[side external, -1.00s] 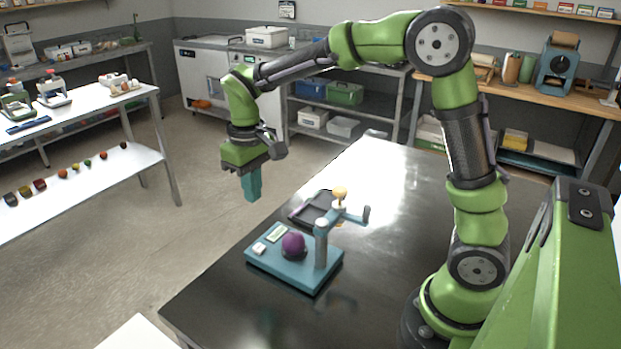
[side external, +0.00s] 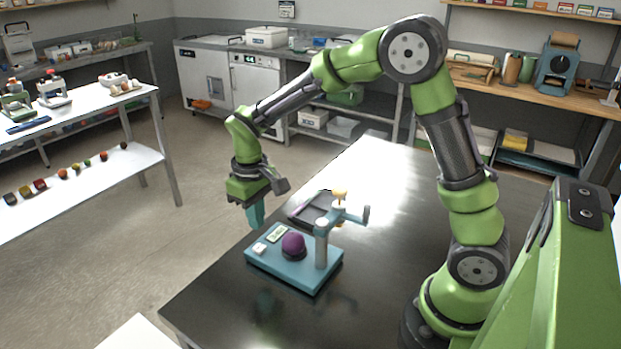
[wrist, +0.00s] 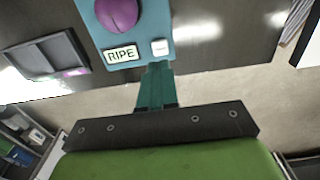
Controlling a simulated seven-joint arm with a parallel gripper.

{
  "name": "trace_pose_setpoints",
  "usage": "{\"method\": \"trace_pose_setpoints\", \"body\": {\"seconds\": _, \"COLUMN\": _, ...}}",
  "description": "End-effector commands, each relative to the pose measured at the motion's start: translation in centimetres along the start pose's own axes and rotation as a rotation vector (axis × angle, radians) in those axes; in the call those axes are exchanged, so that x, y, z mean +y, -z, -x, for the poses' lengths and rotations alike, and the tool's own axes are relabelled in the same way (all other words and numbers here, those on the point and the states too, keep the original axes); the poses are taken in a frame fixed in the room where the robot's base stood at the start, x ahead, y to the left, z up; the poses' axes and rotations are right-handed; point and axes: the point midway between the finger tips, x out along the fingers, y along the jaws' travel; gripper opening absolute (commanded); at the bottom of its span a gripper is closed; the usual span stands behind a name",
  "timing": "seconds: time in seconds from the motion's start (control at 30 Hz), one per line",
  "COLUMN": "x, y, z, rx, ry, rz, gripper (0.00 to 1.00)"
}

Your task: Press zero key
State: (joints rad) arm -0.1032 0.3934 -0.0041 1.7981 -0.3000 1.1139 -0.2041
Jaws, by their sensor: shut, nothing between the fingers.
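A teal tester stands on the dark table, and its base (side external: 290,272) carries a purple round fruit (side external: 293,243). A small white key (side external: 260,249) sits at the base's left edge, beside a pale display (side external: 276,234). In the wrist view the white key (wrist: 160,47) lies just beyond my fingertips, and the display (wrist: 121,54) reads "RIPE". My gripper (side external: 257,227) is shut and empty, with its teal fingers pointing down. It is above the key end of the base and looks apart from it. The lettering on the key is too small to read.
The tester's upright post and side arm (side external: 345,213) rise at the right of the base. A dark shallow tray (side external: 311,208) lies behind the tester. The table's left edge is close to the base. The rest of the tabletop (side external: 400,190) is largely clear.

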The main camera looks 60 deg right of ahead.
Motion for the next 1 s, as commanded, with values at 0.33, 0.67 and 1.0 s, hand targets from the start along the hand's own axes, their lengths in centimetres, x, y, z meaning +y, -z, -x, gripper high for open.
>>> {"method": "trace_pose_setpoints", "body": {"seconds": 0.33, "x": 0.0, "y": 0.0, "z": -5.2, "rx": -0.001, "ry": 0.000, "rz": -0.001, "gripper": 0.00}}
{"method": "trace_pose_setpoints", "body": {"seconds": 0.67, "x": 0.0, "y": 0.0, "z": -5.9, "rx": 0.001, "ry": 0.000, "rz": -0.001, "gripper": 0.00}}
{"method": "trace_pose_setpoints", "body": {"seconds": 1.0, "x": 0.0, "y": 0.0, "z": -7.8, "rx": -0.002, "ry": -0.001, "rz": 0.001, "gripper": 0.00}}
